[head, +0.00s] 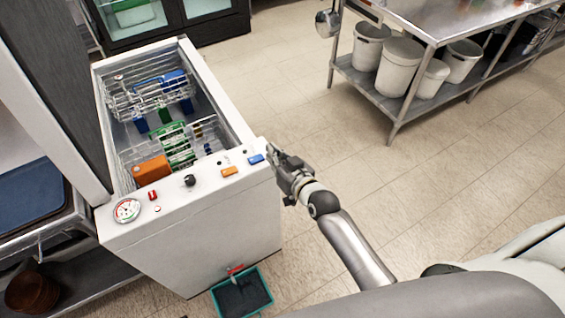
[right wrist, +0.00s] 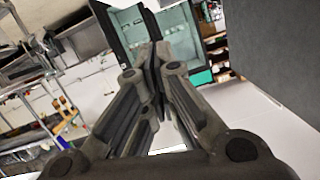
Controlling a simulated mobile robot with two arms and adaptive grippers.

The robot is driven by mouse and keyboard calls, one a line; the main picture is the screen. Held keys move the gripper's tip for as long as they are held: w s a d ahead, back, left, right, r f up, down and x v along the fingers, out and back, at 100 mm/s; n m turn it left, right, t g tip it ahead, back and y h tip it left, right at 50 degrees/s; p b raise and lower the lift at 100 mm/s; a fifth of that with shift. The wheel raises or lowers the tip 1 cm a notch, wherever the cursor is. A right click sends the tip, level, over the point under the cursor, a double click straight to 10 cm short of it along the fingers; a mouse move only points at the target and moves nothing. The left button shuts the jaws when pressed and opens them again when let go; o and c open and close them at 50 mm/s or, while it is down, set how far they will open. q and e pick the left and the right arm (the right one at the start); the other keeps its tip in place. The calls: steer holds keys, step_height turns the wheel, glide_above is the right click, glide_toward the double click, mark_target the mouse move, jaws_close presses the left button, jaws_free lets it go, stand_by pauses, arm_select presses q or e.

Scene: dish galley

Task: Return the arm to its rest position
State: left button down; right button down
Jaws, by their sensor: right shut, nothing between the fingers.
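My right arm comes in from the lower right in the head view. Its gripper (head: 275,157) is beside the front right corner of the white dishwasher's control panel (head: 205,182), close to the blue button (head: 256,159). I cannot tell from this angle whether it touches the machine. In the right wrist view the gripper's fingers (right wrist: 155,55) are together, with nothing between them. My left gripper is not in view.
The open-topped machine holds wire racks (head: 150,95) with blue, green and orange items. A green-rimmed bin (head: 242,294) stands on the floor before it. A steel table (head: 440,22) with white buckets (head: 398,68) stands at the upper right. Tiled floor between is clear.

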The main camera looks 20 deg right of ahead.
steer(key=s+d+f+g+h+b, duration=0.1)
steer(key=s+f+g, duration=0.1)
steer(key=s+f, duration=0.6)
steer(key=s+d+f+g+b, duration=0.1)
steer(key=s+f+g, duration=0.15)
steer(key=f, duration=0.85)
steer(key=s+d+f+g+h, duration=0.1)
steer(key=s+d+f+g, duration=0.1)
steer(key=s+f, duration=0.6)
steer(key=s+d+f+n+g+b, duration=0.1)
steer(key=s+d+f+g, duration=0.1)
steer(key=s+f, duration=0.8)
steer(key=s+d+f+g+h+b, duration=0.1)
steer(key=s+f+g, duration=0.4)
steer(key=s+f, duration=0.6)
steer(key=s+d, duration=0.1)
steer(key=s, duration=0.7)
steer(key=shift+s+d+n, duration=0.2)
steer(key=shift+n, duration=0.2)
